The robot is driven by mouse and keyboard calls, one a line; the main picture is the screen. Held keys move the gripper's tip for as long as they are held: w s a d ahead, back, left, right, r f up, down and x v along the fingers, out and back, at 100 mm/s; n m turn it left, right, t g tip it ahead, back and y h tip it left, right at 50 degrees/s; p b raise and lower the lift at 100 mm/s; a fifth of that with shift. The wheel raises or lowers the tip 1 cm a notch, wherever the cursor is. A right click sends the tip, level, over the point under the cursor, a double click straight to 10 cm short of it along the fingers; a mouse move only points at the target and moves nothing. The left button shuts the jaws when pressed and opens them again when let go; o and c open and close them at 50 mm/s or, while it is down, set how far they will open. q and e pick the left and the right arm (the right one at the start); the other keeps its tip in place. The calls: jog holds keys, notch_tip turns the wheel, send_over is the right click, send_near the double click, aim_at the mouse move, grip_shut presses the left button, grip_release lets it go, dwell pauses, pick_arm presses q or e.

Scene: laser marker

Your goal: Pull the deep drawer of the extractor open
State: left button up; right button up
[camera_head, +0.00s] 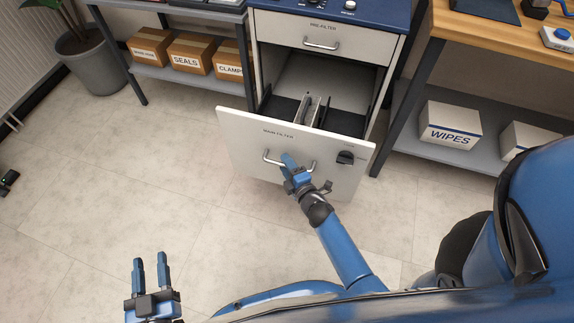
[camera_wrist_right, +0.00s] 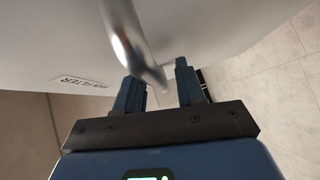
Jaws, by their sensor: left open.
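The deep drawer (camera_head: 231,140), labelled MAIN FILTER, stands pulled out from the extractor cabinet (camera_head: 394,60), and its inside shows from above. Its bar handle (camera_head: 267,158) is on the white front, and the metal bar also shows in the right wrist view (camera_wrist_right: 125,40). Part of the bar is hidden behind the fingers. My left gripper (camera_head: 150,266) is open and empty, low at the left, well away from the drawer.
The PRE-FILTER drawer (camera_head: 283,31) above is shut. A black latch knob (camera_head: 345,157) sits on the deep drawer's front. A shelf with boxes (camera_head: 190,52) stands left, and a bench with a WIPES box (camera_head: 450,126) stands right. The floor (camera_head: 130,180) before the drawer is clear.

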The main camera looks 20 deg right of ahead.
jog(key=p+v, duration=0.2)
jog(key=v, duration=0.8)
jog(key=shift+s, duration=0.4)
jog(key=s+d+r+m+t+h, duration=0.2)
jog(key=s+r+m, duration=0.1)
jog(key=r+m, duration=0.75)
jog(key=s+d+r+m+h, duration=0.1)
jog(key=s+r+m, duration=0.3)
jog(key=s, duration=0.3)
jog(key=s+d+r+m, duration=0.1)
jog(key=s+r+m, duration=0.3)
jog(key=s, duration=0.3)
notch_tip(320, 180, up, 20)
jog(key=w+p, duration=0.1)
jog(key=p, duration=1.8)
jog(key=shift+f+p, duration=0.2)
jog(key=shift+p, duration=0.1)
